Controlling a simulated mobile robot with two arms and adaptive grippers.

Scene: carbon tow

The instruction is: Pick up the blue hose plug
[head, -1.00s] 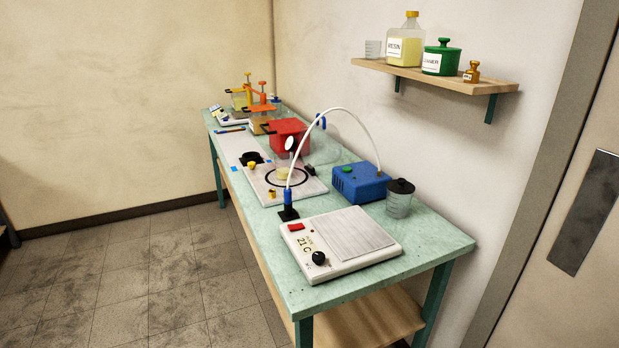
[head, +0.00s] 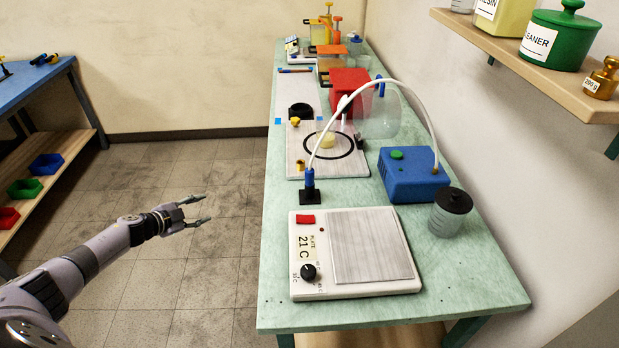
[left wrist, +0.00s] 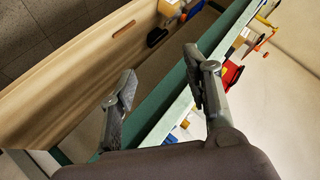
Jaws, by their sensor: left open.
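The blue hose plug (head: 309,179) stands upright in a small black holder (head: 309,196) on the bench, behind the white hot plate. A white hose (head: 381,82) rises from the plug and arches over to the blue pump box (head: 410,174). My left gripper (head: 199,210) is open and empty, left of the bench over the floor, well apart from the plug. In the left wrist view its two fingers (left wrist: 160,85) are spread with the bench edge between them. I cannot make out the plug in that view. My right gripper is not in view.
The hot plate (head: 305,260) reading 21 C fills the bench's near part. A dark-lidded jar (head: 450,213) stands at its right. A board with a black ring (head: 300,170) and a clear dome (head: 378,112) lie beyond the plug. A shelf (head: 545,70) overhangs the right.

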